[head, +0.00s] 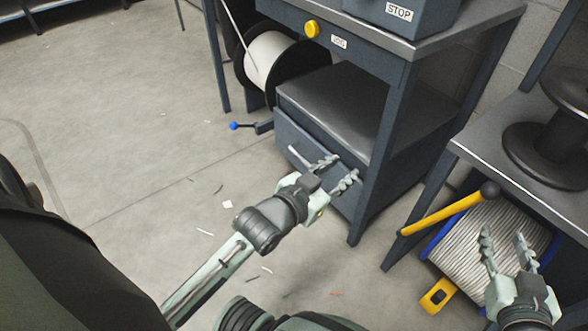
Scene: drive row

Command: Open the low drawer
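The low drawer (290,135) is a dark blue-grey front under the lower shelf of the steel bench. It looks closed. Its pale bar handle (297,155) shows at its left end, and my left gripper hides the rest. My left gripper (346,165) is open, its two ridged fingers apart and pointing at the drawer front by the handle. I cannot tell whether it touches the handle. My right gripper (502,232) is open and empty at the lower right, away from the drawer.
An upper drawer with a yellow knob (311,28) is above. A lever with a blue ball (234,126) sticks out left of the bench. A yellow bar with a black knob (440,213) and a cable spool (495,250) are near my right gripper. Floor at left is mostly clear.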

